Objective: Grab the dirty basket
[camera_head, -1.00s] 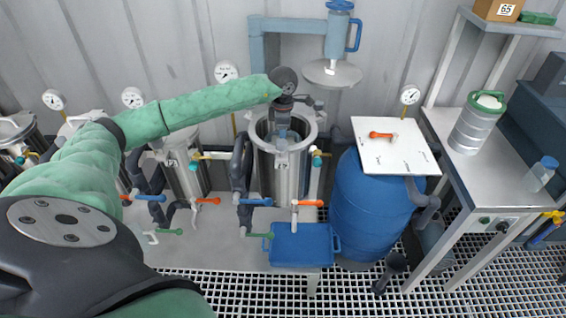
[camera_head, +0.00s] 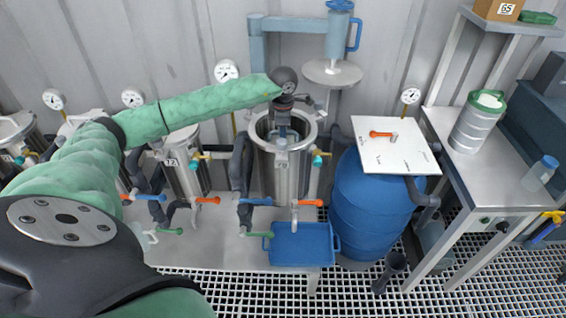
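My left arm, in a green sleeve, reaches in from the left, and my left gripper (camera_head: 284,128) points down into the vessel's mouth. The fingers are small and partly hidden by the wrist and the rim, so I cannot tell whether they are open or shut. I cannot clearly make out a dirty basket; the inside of the vessel is mostly hidden. A metal cylinder with a green rim (camera_head: 476,125) stands on the right table. My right gripper is not in view.
A blue tray (camera_head: 300,244) lies in front of the vessel. A blue barrel (camera_head: 368,212) with a white lid board (camera_head: 387,146) stands to the right. Valves with coloured handles and a gauge (camera_head: 226,71) surround the vessels. The steel table (camera_head: 508,178) also holds a small bottle (camera_head: 541,172).

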